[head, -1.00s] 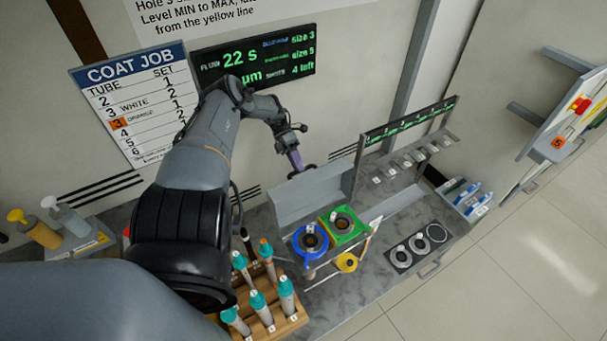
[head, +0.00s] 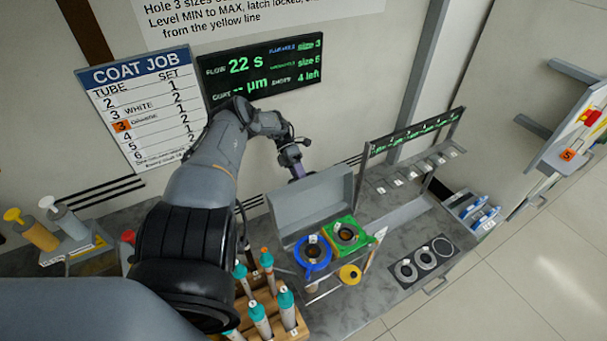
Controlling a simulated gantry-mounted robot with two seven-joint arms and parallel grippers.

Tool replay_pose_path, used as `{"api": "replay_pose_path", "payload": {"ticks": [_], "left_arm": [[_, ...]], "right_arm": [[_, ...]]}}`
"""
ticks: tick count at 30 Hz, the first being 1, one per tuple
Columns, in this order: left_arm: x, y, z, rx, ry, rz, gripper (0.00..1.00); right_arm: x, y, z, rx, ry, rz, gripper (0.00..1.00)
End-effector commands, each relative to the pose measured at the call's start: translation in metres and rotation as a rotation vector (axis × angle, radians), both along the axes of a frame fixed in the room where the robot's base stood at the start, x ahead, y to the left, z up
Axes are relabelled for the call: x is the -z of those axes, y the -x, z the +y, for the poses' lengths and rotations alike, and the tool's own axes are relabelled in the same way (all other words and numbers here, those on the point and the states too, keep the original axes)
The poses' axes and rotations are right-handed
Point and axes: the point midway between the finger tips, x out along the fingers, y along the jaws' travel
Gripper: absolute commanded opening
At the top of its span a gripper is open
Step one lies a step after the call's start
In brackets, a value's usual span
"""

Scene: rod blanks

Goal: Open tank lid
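The grey tank lid (head: 312,203) stands raised, as an upright panel behind a blue ring (head: 313,253) and a green ring (head: 346,234). The rings surround round dark openings on the tank. My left arm reaches over from the left, and my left gripper (head: 297,172) points down at the lid's upper edge, on the far side. Its fingertips are small and partly hidden behind the lid, so whether they are open or touch the lid cannot be told. My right gripper is not in view.
A wooden rack (head: 292,326) with several teal-capped tubes stands in front. A yellow round part (head: 350,274) hangs by the tank. A dark plate with round discs (head: 424,257) lies to the right. A post-mounted shelf (head: 412,165) stands behind. Pump bottles (head: 38,232) stand at far left.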

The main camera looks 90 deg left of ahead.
Motion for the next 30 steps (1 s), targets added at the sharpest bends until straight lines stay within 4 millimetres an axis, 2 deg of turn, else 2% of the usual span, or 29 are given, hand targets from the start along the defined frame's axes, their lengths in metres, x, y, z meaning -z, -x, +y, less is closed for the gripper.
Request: {"api": "replay_pose_path", "payload": {"ticks": [8,14,21,30], "left_arm": [[-0.004,0.000,0.002,0.000,-0.005,0.000,0.42],[-0.017,0.000,0.002,0.002,-0.005,-0.001,0.42],[-0.053,-0.001,0.000,0.002,-0.003,0.001,0.42],[-0.083,-0.038,-0.039,0.004,0.001,-0.004,0.42]], "right_arm": [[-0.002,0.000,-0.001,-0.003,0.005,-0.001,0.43],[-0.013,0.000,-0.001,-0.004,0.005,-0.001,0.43],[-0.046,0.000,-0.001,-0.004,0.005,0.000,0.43],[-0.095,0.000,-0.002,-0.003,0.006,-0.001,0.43]]}}
